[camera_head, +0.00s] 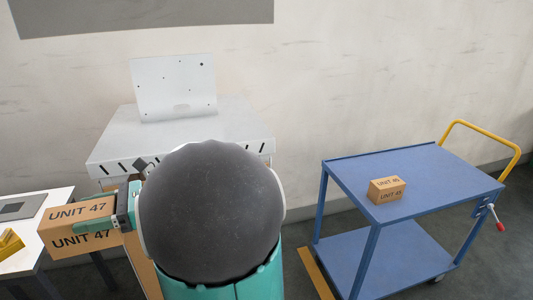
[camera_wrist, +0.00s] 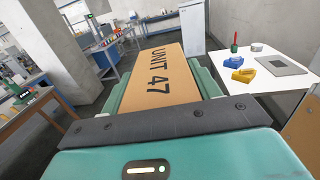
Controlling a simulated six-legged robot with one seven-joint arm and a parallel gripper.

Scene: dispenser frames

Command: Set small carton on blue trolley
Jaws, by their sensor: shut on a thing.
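A brown carton marked UNIT 47 (camera_head: 76,224) is held at the left of the head view, apart from any surface. My gripper (camera_head: 118,210) is shut on it. In the wrist view the carton (camera_wrist: 157,77) lies between the two teal fingers and extends away from the palm. The blue trolley (camera_head: 448,178) stands at the right of the head view, with a yellow handle and a lower shelf. A smaller brown carton with a UNIT label (camera_head: 386,190) rests on its top deck, towards the left. My dark round arm link hides part of the middle.
A grey-white dispenser stand (camera_head: 205,125) with an upright panel is against the wall. A white table (camera_wrist: 262,75) carries yellow and blue blocks, a grey plate and a tape roll. The trolley's top is clear right of the small carton. Workbenches stand farther off in the wrist view.

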